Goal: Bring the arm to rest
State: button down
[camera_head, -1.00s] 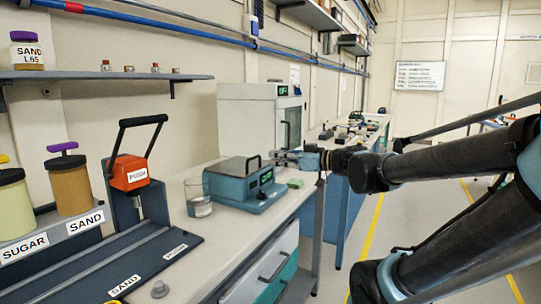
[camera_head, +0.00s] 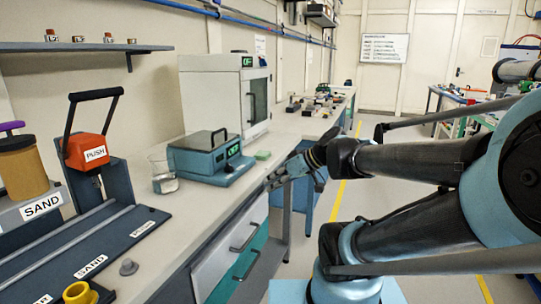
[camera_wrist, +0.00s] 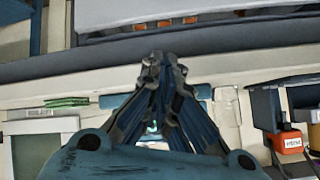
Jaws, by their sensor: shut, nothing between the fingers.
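My gripper (camera_head: 271,182) is at the end of my arm, over the front edge of the bench in the head view. Its fingers are together and hold nothing. In the wrist view my gripper (camera_wrist: 158,60) points up the picture with its fingertips close together. The arm reaches in from the right, with its links bent and clear of the bench top.
A white cabinet (camera_head: 215,95) stands behind. The floor (camera_head: 350,205) with a yellow line is open right of the bench.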

jog(key=s+d+f+m+g+h, duration=0.1)
jog(key=s+d+f+m+h, duration=0.2)
jog(key=d, duration=0.6)
jog(key=s+d+f+m+h, duration=0.4)
jog(key=d+f+m+h, duration=0.2)
jog(key=d, duration=0.3)
jog(key=shift+d+f+g, duration=0.4)
jog(key=shift+f, duration=0.4)
jog(key=shift+w+f, duration=0.2)
jog(key=shift+w, duration=0.25)
